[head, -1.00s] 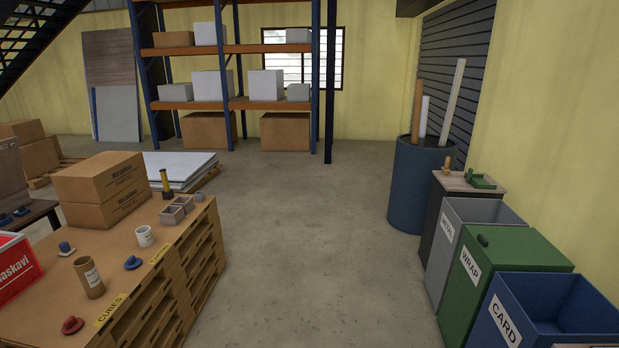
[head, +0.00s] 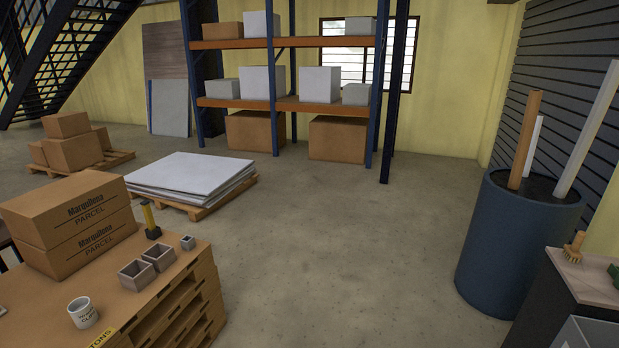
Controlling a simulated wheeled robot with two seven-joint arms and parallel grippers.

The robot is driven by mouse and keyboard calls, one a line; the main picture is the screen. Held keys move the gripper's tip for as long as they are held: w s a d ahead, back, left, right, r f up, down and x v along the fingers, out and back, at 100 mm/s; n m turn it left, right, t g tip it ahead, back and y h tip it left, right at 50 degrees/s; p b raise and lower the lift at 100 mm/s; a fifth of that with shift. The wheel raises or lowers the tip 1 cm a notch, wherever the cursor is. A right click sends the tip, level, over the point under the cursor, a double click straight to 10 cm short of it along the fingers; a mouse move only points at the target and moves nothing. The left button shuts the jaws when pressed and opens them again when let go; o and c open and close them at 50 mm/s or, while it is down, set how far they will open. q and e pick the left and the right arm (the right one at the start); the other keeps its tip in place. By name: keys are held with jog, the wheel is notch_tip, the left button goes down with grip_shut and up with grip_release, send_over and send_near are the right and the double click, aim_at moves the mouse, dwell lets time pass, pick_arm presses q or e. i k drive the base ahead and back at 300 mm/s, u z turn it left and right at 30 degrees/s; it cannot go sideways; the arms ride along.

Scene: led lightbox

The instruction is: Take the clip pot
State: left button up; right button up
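A white pot (head: 82,312) with dark lettering stands upright on the wooden pallet-stack table (head: 176,285) at the lower left. Its lettering is small and seems to include the word "clips". Nothing is touching the pot. Neither of my grippers shows in the head view.
On the same table are parcel boxes (head: 70,228), small square bins (head: 138,274) and a yellow-and-black tool (head: 151,221). White sheets (head: 190,177) lie on a pallet behind. A blue barrel (head: 518,245) and a dark cabinet (head: 562,310) stand right. The middle floor is clear.

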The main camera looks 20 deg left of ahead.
aim_at(83, 312)
jog(key=u, duration=0.2)
jog(key=i, duration=1.9)
jog(key=u, duration=1.15)
jog(key=i, duration=0.9)
jog(key=u, duration=1.9)
jog(key=i, duration=1)
jog(key=u, duration=0.55)
